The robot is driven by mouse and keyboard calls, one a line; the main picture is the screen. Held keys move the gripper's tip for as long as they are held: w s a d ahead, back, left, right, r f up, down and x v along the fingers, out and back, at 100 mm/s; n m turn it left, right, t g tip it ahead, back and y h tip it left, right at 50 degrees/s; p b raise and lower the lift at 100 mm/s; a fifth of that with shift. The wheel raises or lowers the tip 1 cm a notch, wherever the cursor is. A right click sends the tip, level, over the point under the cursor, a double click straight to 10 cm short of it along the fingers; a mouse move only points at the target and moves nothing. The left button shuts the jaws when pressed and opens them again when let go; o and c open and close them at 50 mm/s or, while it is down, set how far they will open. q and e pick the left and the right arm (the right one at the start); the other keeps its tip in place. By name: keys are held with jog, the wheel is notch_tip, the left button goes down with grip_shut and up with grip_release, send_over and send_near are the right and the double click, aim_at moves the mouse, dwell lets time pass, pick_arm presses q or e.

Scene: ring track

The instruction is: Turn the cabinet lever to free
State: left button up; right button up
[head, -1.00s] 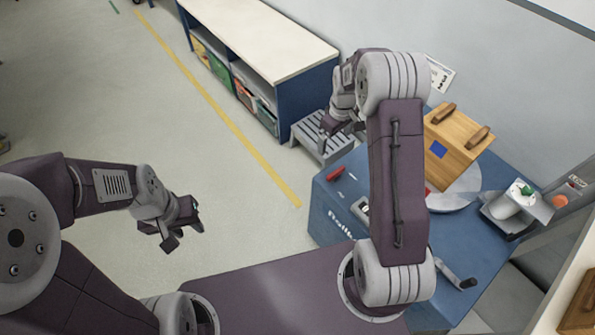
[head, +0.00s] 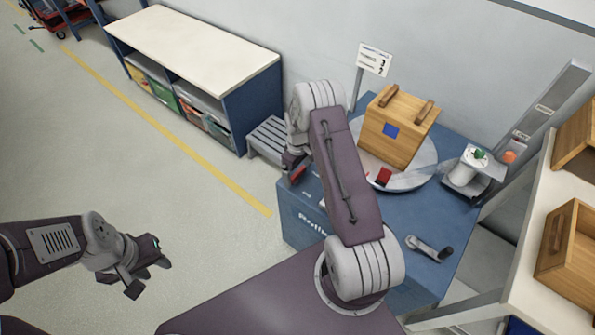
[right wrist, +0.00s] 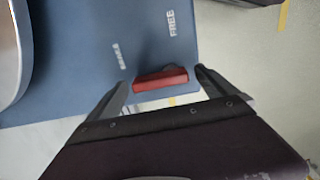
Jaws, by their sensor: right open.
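The cabinet lever has a red handle (right wrist: 160,79), seen in the right wrist view at the edge of the blue cabinet top (right wrist: 90,45). The printed words FREE and BRAKE show on the top beyond it. I cannot tell which word the lever points to. My right gripper (right wrist: 162,88) is open, its fingertips on either side of the red handle with gaps showing. In the head view the red handle (head: 298,173) shows beside my right gripper, partly hidden by it. My left gripper (head: 150,276) is open and empty over the floor at the left.
A wooden box (head: 398,130) stands on a round turntable (head: 415,178) on the cabinet. A crank (head: 428,248) and a white spool (head: 466,168) are on its right part. A grey step stool (head: 268,140) and a low shelf (head: 205,45) stand behind. Floor at left is clear.

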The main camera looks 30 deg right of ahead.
jog(key=shift+c, duration=0.3)
jog(key=c, duration=1.3)
jog(key=m, duration=0.2)
jog(key=m+p, duration=0.1)
jog(key=m, duration=0.1)
jog(key=shift+s+d+r, duration=0.1)
jog(key=shift+s, duration=0.2)
jog(key=m, duration=0.2)
jog(key=m+p, duration=0.1)
jog(key=m, duration=0.2)
jog(key=shift+s, duration=0.4)
jog(key=m, duration=0.5)
jog(key=shift+s+a+p, duration=0.3)
jog(key=shift+s+a+m, duration=0.1)
jog(key=shift+a+m, duration=0.05)
jog(key=shift+m, duration=0.85)
jog(key=shift+s+a+m, duration=0.1)
jog(key=shift+m, duration=0.9)
